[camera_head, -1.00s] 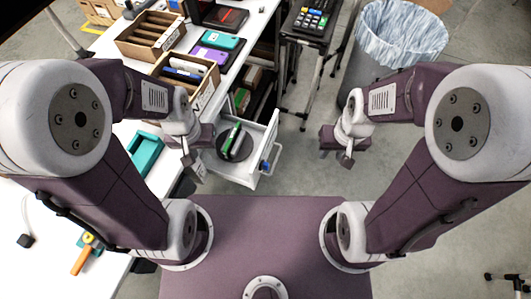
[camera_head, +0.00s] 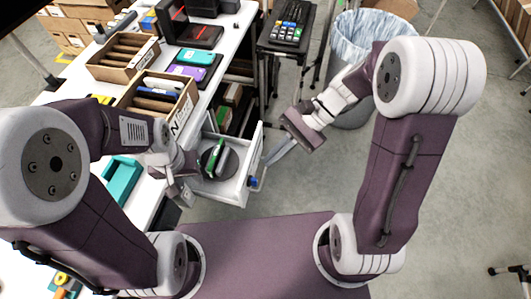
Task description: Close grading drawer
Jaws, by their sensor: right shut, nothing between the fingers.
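The white grading drawer (camera_head: 233,187) stands open, pulled out from under the white table. Its front panel (camera_head: 256,158) faces right. A dark round item and a green-edged item (camera_head: 214,158) lie inside it. My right gripper (camera_head: 272,158) is shut and empty, with its fingertips close to the outer side of the front panel; I cannot tell whether they touch. My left gripper (camera_head: 181,192) is at the table edge, left of the drawer; its fingers are too small and overlapped to tell whether they are open.
The white table (camera_head: 228,50) holds cartons (camera_head: 127,57), a teal tray (camera_head: 122,180) and small devices. A dark stand with a keypad (camera_head: 287,34) and a lined bin (camera_head: 370,35) stand behind my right arm.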

